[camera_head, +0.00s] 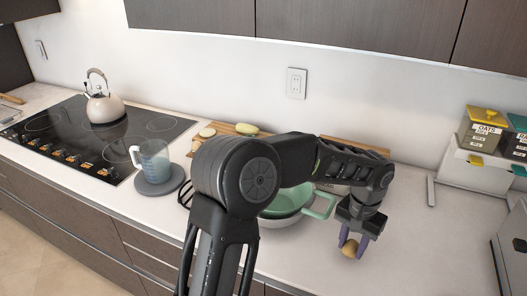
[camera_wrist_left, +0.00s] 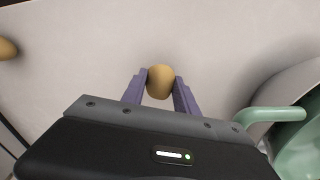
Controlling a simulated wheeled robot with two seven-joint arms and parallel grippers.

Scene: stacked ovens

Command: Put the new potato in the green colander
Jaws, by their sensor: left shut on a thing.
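The new potato (camera_head: 350,249) is a small, round, yellow-brown thing at the right of the head view. My left gripper (camera_head: 352,246) points down and is shut on it, with a purple finger on each side. In the left wrist view the potato (camera_wrist_left: 160,82) sits between the fingertips. I cannot tell whether it touches the counter. The green colander (camera_head: 322,207) is left of the gripper, mostly hidden behind my left arm, with a loop handle toward the gripper. Its rim and handle also show at the lower right of the left wrist view (camera_wrist_left: 296,150). My right gripper is not in view.
A jug (camera_head: 152,158) of blue liquid stands on a grey round base. A kettle (camera_head: 103,105) stands on the black cooktop (camera_head: 60,125). A cutting board with pale food (camera_head: 247,129) lies behind my arm. Canisters (camera_head: 483,128) stand at the right. The counter right of the gripper is clear.

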